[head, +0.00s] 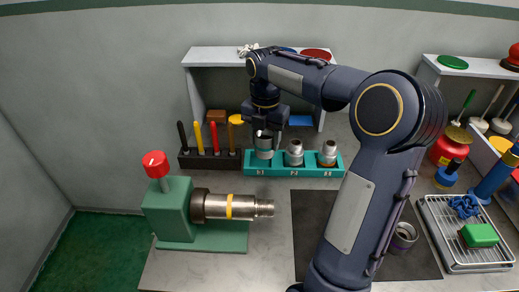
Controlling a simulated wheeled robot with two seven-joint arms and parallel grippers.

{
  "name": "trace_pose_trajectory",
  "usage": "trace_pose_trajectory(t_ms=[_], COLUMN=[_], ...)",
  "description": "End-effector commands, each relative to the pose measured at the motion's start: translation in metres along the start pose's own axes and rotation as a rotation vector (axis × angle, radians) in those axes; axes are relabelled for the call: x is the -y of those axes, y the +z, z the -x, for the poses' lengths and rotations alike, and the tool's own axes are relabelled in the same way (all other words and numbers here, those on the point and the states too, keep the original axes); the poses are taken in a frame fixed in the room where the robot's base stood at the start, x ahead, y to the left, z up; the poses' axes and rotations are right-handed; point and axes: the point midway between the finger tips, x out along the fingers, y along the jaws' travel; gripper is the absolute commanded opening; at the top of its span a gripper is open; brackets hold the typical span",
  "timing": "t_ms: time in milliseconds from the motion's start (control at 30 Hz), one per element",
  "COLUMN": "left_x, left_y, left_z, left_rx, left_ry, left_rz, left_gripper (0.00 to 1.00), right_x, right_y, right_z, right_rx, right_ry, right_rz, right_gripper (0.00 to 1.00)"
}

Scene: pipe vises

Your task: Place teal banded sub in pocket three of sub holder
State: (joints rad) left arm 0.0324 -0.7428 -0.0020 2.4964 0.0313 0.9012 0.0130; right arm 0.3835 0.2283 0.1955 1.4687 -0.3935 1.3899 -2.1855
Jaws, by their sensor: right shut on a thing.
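My right gripper (267,132) reaches down over the left end of the teal sub holder (283,171) and is shut on a grey metal sub (264,145). The sub is upright at the left pocket. Its base meets the holder in the picture, but I cannot tell if it is fully seated. A teal band on it is hard to make out. Another grey sub (294,153) stands in the middle pocket, and an orange-banded sub (328,153) stands in the right pocket. The pocket marks are too small to read surely. My left gripper is not in view.
A green vise (172,211) holds a yellow-banded pipe (231,206) in front. A rack of handled tools (210,158) stands left of the holder. A purple-ringed sub (403,237) is on the dark mat (304,222). A wire tray (459,248) sits at right.

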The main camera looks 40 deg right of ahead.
Motion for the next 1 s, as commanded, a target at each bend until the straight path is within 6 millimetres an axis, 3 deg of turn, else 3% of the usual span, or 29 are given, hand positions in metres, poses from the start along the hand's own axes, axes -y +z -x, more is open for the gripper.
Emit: trace_pose_trajectory(t_ms=[100, 467, 667, 1000], left_x=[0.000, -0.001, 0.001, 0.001], left_y=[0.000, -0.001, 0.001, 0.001], left_z=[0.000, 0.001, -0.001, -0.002], left_rx=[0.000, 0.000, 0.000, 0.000], left_ry=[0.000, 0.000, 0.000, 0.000], left_rz=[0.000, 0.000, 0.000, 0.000], left_gripper=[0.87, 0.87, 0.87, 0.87], right_x=[-0.011, -0.025, -0.026, -0.026], right_y=[0.013, 0.029, 0.030, 0.030], right_z=[-0.023, -0.049, -0.079, -0.083], right_rx=[-0.003, -0.002, -0.002, 0.000], right_ry=[-0.004, -0.002, -0.004, -0.001], right_rz=[0.000, -0.001, 0.001, 0.000], right_gripper=[0.14, 0.14, 0.14, 0.14])
